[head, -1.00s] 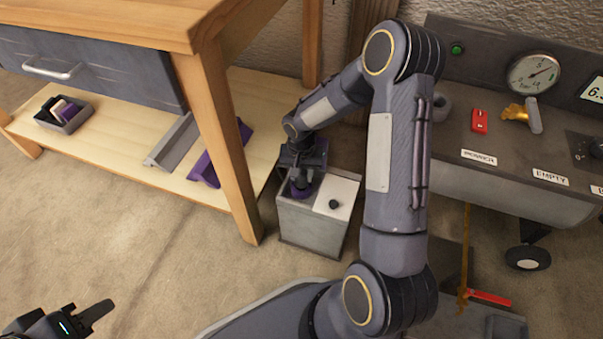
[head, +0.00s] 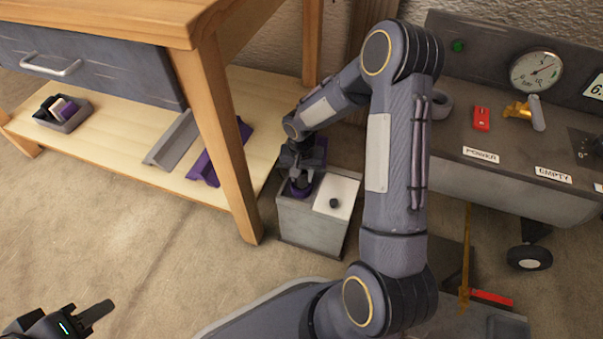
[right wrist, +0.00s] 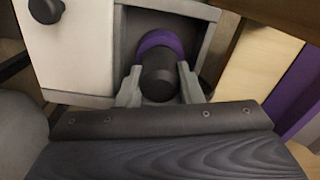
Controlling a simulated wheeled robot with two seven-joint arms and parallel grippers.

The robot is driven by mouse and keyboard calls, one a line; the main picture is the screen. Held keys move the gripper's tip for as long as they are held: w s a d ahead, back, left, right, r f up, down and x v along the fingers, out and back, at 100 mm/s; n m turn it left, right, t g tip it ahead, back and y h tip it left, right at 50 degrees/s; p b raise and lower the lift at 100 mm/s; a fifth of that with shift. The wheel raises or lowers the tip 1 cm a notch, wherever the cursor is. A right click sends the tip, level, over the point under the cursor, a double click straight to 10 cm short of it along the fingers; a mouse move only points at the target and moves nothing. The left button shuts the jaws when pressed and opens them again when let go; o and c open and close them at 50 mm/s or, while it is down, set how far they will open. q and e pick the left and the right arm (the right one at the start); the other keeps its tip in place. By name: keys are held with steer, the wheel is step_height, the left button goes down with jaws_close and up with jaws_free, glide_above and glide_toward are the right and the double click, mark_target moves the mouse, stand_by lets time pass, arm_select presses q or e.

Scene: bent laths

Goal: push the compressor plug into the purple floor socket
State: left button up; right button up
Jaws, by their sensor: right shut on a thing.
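The compressor plug (right wrist: 158,84) is a dark round body between the fingers of my right gripper (right wrist: 159,88) in the right wrist view. My right gripper is shut on it. The purple floor socket (right wrist: 160,41) shows as a purple ring just beyond the plug, inside the open recess of a grey floor box. It also shows in the head view (head: 300,190), right below the gripper. The plug's front end is hidden, so I cannot tell how deep it sits. My left gripper (head: 92,314) is at the lower left of the head view, away from the box; its jaw opening is unclear.
The grey floor box (head: 311,224) has a white lid with a black knob (head: 333,204). A wooden bench leg (head: 222,150) stands close on its left. The compressor (head: 500,172) with gauge, labels and wheels stands at right. Open floor lies in front.

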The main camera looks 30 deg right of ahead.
steer(key=shift+f+b, duration=0.6)
stand_by(0.9)
steer(key=o, duration=1.1)
steer(key=shift+c, duration=0.2)
steer(key=shift+o, duration=0.3)
steer(key=o, duration=0.4)
steer(key=shift+r, duration=0.1)
steer(key=shift+r+p, duration=2.85)
steer(key=shift+r, duration=0.85)
